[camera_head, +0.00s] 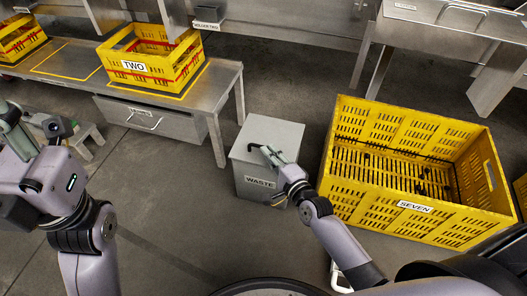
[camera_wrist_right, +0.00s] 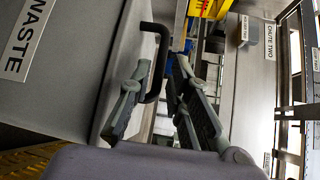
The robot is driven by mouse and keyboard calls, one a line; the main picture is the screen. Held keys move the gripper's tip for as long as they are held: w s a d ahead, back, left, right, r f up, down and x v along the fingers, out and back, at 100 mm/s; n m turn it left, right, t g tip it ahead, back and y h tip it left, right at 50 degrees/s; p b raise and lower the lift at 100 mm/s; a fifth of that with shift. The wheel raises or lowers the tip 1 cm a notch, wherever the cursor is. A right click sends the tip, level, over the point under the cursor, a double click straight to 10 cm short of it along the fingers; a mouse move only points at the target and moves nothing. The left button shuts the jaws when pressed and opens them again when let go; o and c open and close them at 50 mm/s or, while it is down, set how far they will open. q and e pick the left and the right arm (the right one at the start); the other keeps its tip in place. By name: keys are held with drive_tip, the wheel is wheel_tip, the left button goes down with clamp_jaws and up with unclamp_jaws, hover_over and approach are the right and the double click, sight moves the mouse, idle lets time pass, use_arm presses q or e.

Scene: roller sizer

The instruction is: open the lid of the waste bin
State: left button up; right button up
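The grey waste bin (camera_head: 262,178) stands on the floor in the middle of the head view, with a WASTE label on its front. Its flat lid (camera_head: 280,133) is shut and has a black bar handle (camera_head: 255,147). My right gripper (camera_head: 268,151) is at the lid, beside the handle. In the right wrist view, the black handle (camera_wrist_right: 154,50) reaches between the two fingers of my right gripper (camera_wrist_right: 158,78), which are apart; I see no grip on it. My left gripper (camera_head: 30,122) is at the left edge, away from the bin, its fingers partly hidden.
A large yellow crate labelled SEVEN (camera_head: 345,205) stands close to the right of the bin. A metal bench (camera_head: 225,80) with a yellow crate labelled TWO (camera_head: 155,77) is behind left. Metal chutes (camera_head: 450,25) are at the back. The floor left of the bin is clear.

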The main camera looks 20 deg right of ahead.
drive_tip(key=shift+b+x, duration=0.65)
drive_tip(key=shift+x, duration=1.5)
drive_tip(key=shift+c, duration=0.2)
clamp_jaws()
